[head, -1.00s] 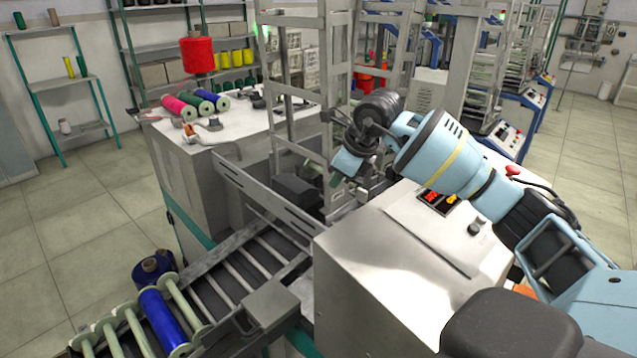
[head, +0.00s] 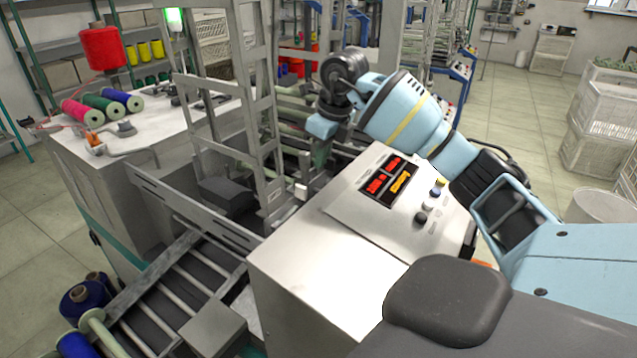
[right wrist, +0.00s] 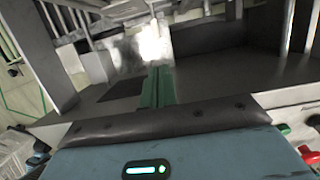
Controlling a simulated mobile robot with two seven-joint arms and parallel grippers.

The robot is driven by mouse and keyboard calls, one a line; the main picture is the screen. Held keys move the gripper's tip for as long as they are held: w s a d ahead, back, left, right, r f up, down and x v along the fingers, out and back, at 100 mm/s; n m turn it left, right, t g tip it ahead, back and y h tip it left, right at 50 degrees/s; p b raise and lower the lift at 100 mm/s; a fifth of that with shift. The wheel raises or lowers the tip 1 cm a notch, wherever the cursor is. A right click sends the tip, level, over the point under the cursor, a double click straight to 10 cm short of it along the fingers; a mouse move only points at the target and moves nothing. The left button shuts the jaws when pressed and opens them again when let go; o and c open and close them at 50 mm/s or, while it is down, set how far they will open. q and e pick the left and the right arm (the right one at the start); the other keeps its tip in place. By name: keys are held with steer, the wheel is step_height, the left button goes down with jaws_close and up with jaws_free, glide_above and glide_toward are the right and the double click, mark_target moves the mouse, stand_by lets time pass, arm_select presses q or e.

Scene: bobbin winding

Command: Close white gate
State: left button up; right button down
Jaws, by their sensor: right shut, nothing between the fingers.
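A pale grey-white upright frame with crossbars (head: 262,110) stands on the winding machine in the head view. It may be the white gate, but I cannot tell for sure, nor whether it is open or shut. My right gripper (head: 320,152) is to the right of this frame, behind the control panel. Its green fingers (right wrist: 157,88) are together and empty in the right wrist view, pointing into the machine. In the head view its fingertips are partly hidden. My left gripper is not in view.
The control panel (head: 390,182) with red and orange displays is in front of my right arm. A roller conveyor (head: 190,275) runs at lower left. Thread spools (head: 103,105) lie on the metal cabinet top (head: 140,140). Open floor (head: 520,125) lies at the right.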

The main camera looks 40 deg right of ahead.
steer(key=shift+d, duration=0.1)
steer(key=shift+r, duration=0.1)
stand_by(0.3)
steer(key=x, duration=1)
